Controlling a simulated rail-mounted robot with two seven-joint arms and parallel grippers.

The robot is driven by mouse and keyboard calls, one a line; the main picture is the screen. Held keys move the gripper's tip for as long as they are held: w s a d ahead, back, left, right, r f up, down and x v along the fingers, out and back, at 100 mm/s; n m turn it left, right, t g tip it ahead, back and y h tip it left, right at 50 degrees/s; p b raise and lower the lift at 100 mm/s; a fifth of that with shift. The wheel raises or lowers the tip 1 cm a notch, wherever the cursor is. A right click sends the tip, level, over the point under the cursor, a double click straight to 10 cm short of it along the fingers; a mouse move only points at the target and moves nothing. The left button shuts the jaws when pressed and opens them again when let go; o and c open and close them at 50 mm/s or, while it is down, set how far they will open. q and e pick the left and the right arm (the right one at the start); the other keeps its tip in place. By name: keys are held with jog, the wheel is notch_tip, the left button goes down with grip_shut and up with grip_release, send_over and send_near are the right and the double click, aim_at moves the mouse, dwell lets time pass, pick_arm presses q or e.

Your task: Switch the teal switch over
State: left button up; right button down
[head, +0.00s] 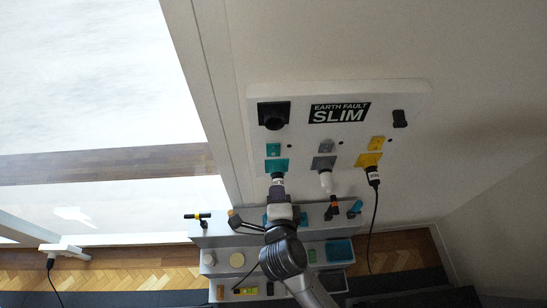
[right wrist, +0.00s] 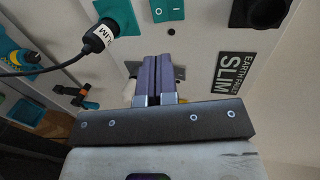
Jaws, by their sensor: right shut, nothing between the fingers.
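The teal switch (head: 273,149) is on the upper left of the white wall panel, above a teal socket (head: 276,166). It also shows at the top of the right wrist view (right wrist: 167,10), with its O and I marks visible; I cannot tell which side is pressed. A black plug labelled SLIM sits in the teal socket; it shows in the right wrist view (right wrist: 98,38). My right gripper (head: 278,190) is below the switch in the head view. My left gripper is not in view.
The panel (head: 400,100) also carries a grey switch (head: 325,146) with a white plug (head: 326,183) below, and a yellow switch (head: 377,142) with a corded black plug (head: 373,177). A black round fitting (head: 273,115) sits above the teal switch. Grey shelves (head: 215,240) with small objects stand below.

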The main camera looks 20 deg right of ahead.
aim_at(273, 153)
jog(key=p+x, duration=0.2)
jog(key=x, duration=1)
jog(key=shift+w+d+r, duration=0.1)
jog(key=shift+w, duration=0.25)
jog(key=shift+w+d+f+b, duration=0.1)
jog(key=shift+f+b, duration=0.2)
jog(key=shift+f, duration=0.05)
jog(key=shift+t, duration=0.3)
jog(key=shift+r, duration=0.1)
